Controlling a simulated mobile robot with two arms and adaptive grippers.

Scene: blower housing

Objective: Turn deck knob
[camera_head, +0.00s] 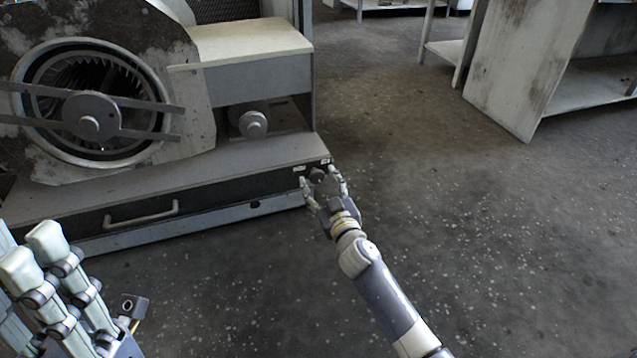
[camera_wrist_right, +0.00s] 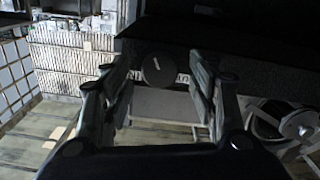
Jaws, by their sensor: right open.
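The deck knob (camera_head: 317,174) is a small dark round knob on the dark front face of the blower's base deck (camera_head: 240,187), near its right end. In the right wrist view the knob (camera_wrist_right: 158,70) is a dark disc with a short white mark, slightly tilted. My right gripper (camera_head: 318,176) is open, with its fingers on either side of the knob. The wrist view shows gaps between the knob and the fingers, with no clear contact. My left gripper (camera_head: 35,255) is at the lower left, away from the deck; its opening is unclear.
The blower housing (camera_head: 190,110) with its round fan opening stands on the deck. A metal handle (camera_head: 141,214) is on the deck front, left of the knob. A worn shelf unit (camera_head: 525,65) stands at the back right. The speckled floor between is clear.

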